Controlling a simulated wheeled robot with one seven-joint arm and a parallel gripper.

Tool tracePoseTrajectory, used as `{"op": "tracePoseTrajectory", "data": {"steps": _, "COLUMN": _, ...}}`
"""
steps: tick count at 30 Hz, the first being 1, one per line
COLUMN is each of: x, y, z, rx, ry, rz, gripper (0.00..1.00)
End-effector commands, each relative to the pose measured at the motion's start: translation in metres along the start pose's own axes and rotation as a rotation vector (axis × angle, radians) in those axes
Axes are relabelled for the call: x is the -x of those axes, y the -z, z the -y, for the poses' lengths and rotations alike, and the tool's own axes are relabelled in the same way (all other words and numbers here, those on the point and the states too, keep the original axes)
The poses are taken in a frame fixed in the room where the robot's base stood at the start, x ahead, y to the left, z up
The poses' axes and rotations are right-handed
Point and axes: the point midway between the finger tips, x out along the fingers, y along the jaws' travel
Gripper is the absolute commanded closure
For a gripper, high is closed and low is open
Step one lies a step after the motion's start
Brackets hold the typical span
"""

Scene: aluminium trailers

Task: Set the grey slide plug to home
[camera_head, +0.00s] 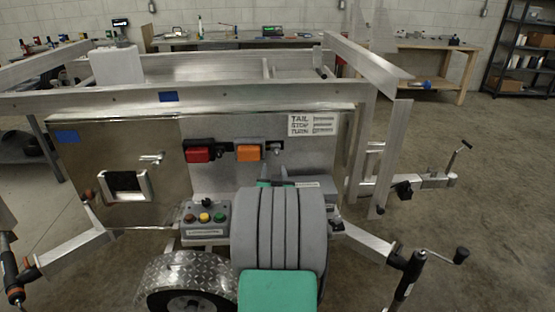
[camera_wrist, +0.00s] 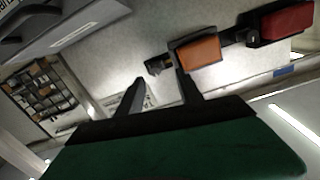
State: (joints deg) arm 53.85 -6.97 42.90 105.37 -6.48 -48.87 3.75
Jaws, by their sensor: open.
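A small grey and dark fitting (camera_head: 275,148), which looks like the slide plug, sits on the trailer's panel just right of an orange block (camera_head: 249,153). In the wrist view the same fitting (camera_wrist: 158,65) shows left of the orange block (camera_wrist: 199,52). A red block (camera_head: 198,155) is further left along the row. My gripper (camera_head: 274,178) is below the fitting in the head view, its lower part hidden by my arm. In the wrist view my gripper (camera_wrist: 160,86) has its two fingers apart, with nothing held, and the fitting shows beyond their tips. Its exact slide position cannot be told.
A control box (camera_head: 203,217) with coloured buttons stands left of my arm. A grey box (camera_wrist: 60,25) with a handle is close by at upper left in the wrist view. A TAIL/STOP/TURN label (camera_head: 312,125) is above right.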

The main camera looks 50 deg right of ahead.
Motion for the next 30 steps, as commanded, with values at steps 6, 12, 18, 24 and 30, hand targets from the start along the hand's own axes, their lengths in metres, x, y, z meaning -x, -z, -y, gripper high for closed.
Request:
{"op": "tracePoseTrajectory", "data": {"steps": 6, "x": -0.022, "y": 0.007, "z": -0.014, "rx": -0.005, "ry": -0.018, "rz": -0.044, "gripper": 0.57}}
{"op": "tracePoseTrajectory", "data": {"steps": 12, "x": -0.061, "y": 0.009, "z": -0.014, "rx": -0.005, "ry": -0.018, "rz": -0.042, "gripper": 0.57}}
{"op": "tracePoseTrajectory", "data": {"steps": 18, "x": -0.079, "y": 0.010, "z": -0.014, "rx": -0.005, "ry": -0.017, "rz": -0.043, "gripper": 0.57}}
{"op": "tracePoseTrajectory", "data": {"steps": 24, "x": -0.079, "y": 0.010, "z": -0.014, "rx": -0.004, "ry": -0.017, "rz": -0.043, "gripper": 0.57}}
{"op": "tracePoseTrajectory", "data": {"steps": 30, "x": -0.079, "y": 0.010, "z": -0.014, "rx": -0.004, "ry": -0.017, "rz": -0.043, "gripper": 0.72}}
